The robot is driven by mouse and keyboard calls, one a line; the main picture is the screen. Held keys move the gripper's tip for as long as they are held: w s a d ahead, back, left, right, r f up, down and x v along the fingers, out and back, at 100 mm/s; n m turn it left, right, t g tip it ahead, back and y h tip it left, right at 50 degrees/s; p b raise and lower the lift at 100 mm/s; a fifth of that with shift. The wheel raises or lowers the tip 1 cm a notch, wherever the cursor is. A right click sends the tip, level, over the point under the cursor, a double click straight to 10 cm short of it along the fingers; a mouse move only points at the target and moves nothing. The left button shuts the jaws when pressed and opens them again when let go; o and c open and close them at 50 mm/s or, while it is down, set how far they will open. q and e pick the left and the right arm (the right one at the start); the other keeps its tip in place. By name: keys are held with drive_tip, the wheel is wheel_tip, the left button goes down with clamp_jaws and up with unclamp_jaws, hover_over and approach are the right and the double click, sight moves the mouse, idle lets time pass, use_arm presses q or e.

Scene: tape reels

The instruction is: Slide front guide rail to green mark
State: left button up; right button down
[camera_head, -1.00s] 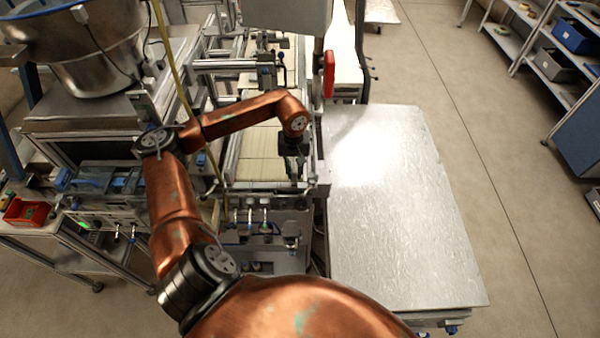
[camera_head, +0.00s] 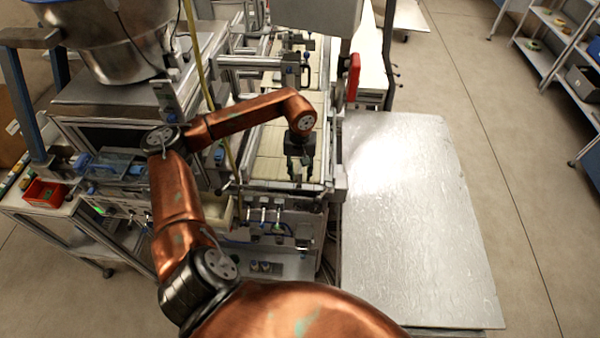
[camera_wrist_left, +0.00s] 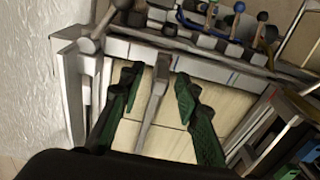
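My left gripper (camera_head: 301,170) hangs over the near right part of the pale conveyor bed (camera_head: 270,150). In the left wrist view its two dark fingers with green pads (camera_wrist_left: 157,82) are spread apart. A narrow grey metal bar, seemingly a guide rail (camera_wrist_left: 152,108), runs between them over the bed. A gap shows on both sides of the bar, so the fingers do not visibly grip it. My right gripper is in neither view.
A bare metal table (camera_head: 415,220) stands right of the conveyor. A large metal bowl (camera_head: 120,45) is at the upper left, and a red bin (camera_head: 45,192) at the left. Small valves with coloured hoses (camera_head: 265,215) sit at the conveyor's near end.

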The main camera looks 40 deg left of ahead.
use_arm(q)
drive_tip(key=shift+r, duration=0.1)
wheel_tip(320, 180, up, 12)
idle(0.5)
idle(0.5)
